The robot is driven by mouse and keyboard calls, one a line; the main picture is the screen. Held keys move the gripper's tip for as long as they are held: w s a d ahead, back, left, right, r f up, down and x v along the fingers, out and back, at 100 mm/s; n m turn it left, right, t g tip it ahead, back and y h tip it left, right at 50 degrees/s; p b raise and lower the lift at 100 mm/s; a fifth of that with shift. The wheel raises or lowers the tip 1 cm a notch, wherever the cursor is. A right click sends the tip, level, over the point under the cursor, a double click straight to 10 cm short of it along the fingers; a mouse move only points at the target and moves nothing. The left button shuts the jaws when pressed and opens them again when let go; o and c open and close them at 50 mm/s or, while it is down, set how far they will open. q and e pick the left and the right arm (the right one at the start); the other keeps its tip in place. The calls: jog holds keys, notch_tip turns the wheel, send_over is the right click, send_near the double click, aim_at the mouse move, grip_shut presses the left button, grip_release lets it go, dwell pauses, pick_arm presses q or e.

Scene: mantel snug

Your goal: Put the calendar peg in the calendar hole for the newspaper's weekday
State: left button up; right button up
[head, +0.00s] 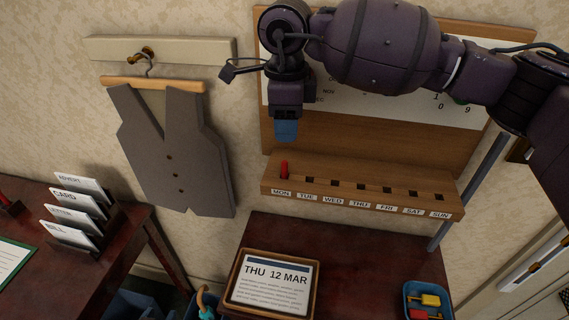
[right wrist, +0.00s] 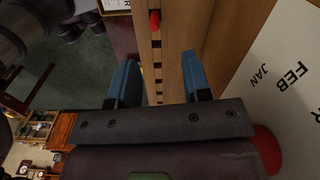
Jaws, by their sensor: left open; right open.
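The red calendar peg (head: 284,168) stands upright in the MON hole at the left end of the wooden calendar ledge (head: 369,205). It also shows at the top of the right wrist view (right wrist: 154,20). The holes to its right are empty, including the THU hole (head: 361,187). The newspaper (head: 272,287) reads THU 12 MAR. My right gripper (head: 285,130) is above the peg and apart from it, pointing down. In the right wrist view its blue fingers (right wrist: 158,78) are spread with nothing between them. My left gripper is not in view.
The calendar backboard (head: 370,130) rises close behind the ledge. A blue tray (head: 411,305) with yellow and red items sits at front right.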

aim_at(285, 162)
notch_tip(285, 162, down, 5)
jog(key=shift+s+f+p, duration=0.1)
jog(key=shift+s+p, duration=0.05)
jog(key=shift+p, duration=0.15)
jog(key=f, duration=0.2)
jog(key=f+p, duration=0.1)
jog(key=f, duration=0.1)
jog(key=shift+s+a, duration=0.15)
jog(key=shift+s, duration=0.05)
jog(key=shift+f, duration=0.5)
jog(key=shift+c, duration=0.3)
grip_shut()
